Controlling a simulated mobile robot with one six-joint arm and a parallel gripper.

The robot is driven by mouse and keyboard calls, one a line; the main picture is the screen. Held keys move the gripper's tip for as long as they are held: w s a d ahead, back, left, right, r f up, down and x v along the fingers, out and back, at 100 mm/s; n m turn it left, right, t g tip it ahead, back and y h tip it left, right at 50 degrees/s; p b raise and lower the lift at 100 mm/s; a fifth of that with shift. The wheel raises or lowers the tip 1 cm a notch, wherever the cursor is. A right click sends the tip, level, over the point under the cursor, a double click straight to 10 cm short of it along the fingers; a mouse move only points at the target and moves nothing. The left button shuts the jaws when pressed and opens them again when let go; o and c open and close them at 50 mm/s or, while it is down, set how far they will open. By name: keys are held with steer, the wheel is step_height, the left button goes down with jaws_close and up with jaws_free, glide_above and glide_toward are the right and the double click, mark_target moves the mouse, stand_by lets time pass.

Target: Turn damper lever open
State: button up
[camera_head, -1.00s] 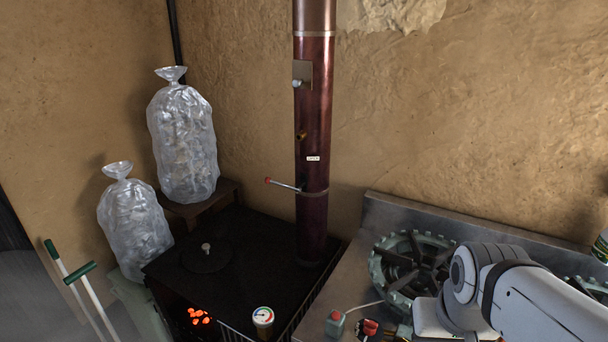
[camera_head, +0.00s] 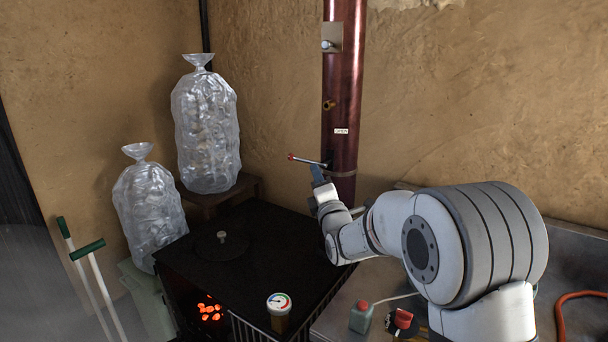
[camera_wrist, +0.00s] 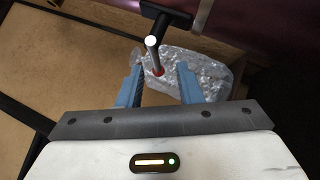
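The damper lever (camera_head: 306,160) is a thin metal rod with a red tip, sticking out to the left from the dark red stovepipe (camera_head: 342,100) and rising slightly toward its tip. A small white OPEN label (camera_head: 341,131) is on the pipe above it. My gripper (camera_head: 316,172) is just below the lever, close to the pipe. In the wrist view my gripper (camera_wrist: 160,80) has its two blue fingers apart, and the lever (camera_wrist: 153,50) with its red tip appears between them. I cannot tell whether either finger touches the rod.
A black stove (camera_head: 270,235) with glowing coals stands below, with a gauge (camera_head: 279,303) at its front. Two clear plastic bags (camera_head: 207,125) stand at the left.

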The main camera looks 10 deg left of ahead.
mark_target(302, 160)
steer(key=shift+n+t+y, duration=0.3)
steer(key=shift+n+y, duration=0.3)
steer(key=shift+n, duration=0.2)
steer(key=x, duration=0.2)
steer(key=a+x, duration=0.1)
steer(key=x, duration=0.5)
steer(key=shift+s+a+f+p, duration=0.2)
steer(key=shift+a+f+p, duration=0.1)
steer(key=shift+a, duration=0.1)
steer(key=shift+c, duration=0.5)
jaws_close()
